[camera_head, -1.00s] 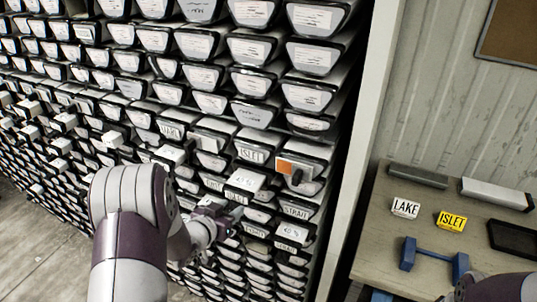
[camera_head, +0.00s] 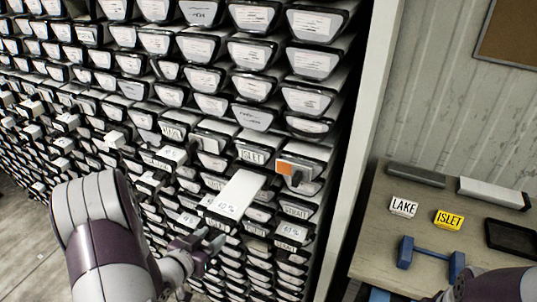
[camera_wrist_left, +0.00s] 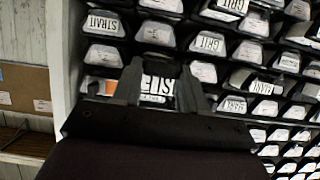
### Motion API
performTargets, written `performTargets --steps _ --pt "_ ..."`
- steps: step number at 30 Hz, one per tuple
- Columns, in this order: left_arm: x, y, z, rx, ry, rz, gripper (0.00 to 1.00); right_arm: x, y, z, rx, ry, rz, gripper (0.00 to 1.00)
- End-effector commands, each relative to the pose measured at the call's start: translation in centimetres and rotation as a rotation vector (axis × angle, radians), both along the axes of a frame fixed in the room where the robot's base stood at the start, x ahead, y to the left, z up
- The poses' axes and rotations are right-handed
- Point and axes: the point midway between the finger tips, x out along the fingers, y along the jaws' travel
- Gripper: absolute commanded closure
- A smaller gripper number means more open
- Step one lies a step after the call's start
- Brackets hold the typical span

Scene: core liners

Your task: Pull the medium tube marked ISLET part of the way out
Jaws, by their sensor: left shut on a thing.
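A white tube (camera_head: 240,188) sticks well out of the rack toward me, its dark-rimmed end facing my left gripper (camera_head: 212,238). In the left wrist view, the end face marked ISLET (camera_wrist_left: 157,88) shows upside down between the two fingers of the left gripper (camera_wrist_left: 158,92), which is shut on it. The fingers cover part of the label. Another rack end marked ISLET (camera_head: 251,155) sits just above in the head view.
The rack (camera_head: 350,120) is packed with labelled tubes, several sticking out at the left. A tube with an orange patch (camera_head: 285,168) is close at the right. The side table (camera_head: 385,240) holds a LAKE card (camera_head: 403,206), a yellow ISLET card (camera_head: 449,220) and a blue stand (camera_head: 405,253).

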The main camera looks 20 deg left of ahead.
Motion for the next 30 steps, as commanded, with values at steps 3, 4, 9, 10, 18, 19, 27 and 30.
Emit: performTargets --steps 3,4,9,10,18,19,27,30 --pt "-1.2 0.2 0.0 -0.001 0.004 0.004 1.00 0.0 0.0 0.4 0.000 0.000 0.000 0.55" --pt "-1.5 0.2 0.0 -0.002 0.004 0.004 1.00 0.0 0.0 0.4 0.000 0.000 0.000 0.55" --pt "-3.2 0.3 0.0 -0.003 0.004 0.005 1.00 0.0 0.0 0.7 0.000 0.000 0.000 0.55" --pt "-3.5 0.4 0.0 -0.004 0.004 0.006 1.00 0.0 0.0 0.8 0.000 0.000 0.000 0.55" --pt "-5.2 0.4 0.0 -0.002 0.002 0.003 1.00 0.0 0.0 1.0 0.000 0.000 0.000 0.55" --pt "-5.2 0.4 0.0 -0.002 0.001 0.002 1.00 0.0 0.0 1.0 0.000 0.000 0.000 0.55" --pt "-5.2 0.4 0.0 -0.001 0.001 0.002 0.35 0.0 0.0 1.0 0.000 0.000 0.000 0.55" --pt "-5.2 0.4 0.0 -0.001 0.001 0.002 0.28 0.0 0.0 1.0 0.000 0.000 0.000 0.55"
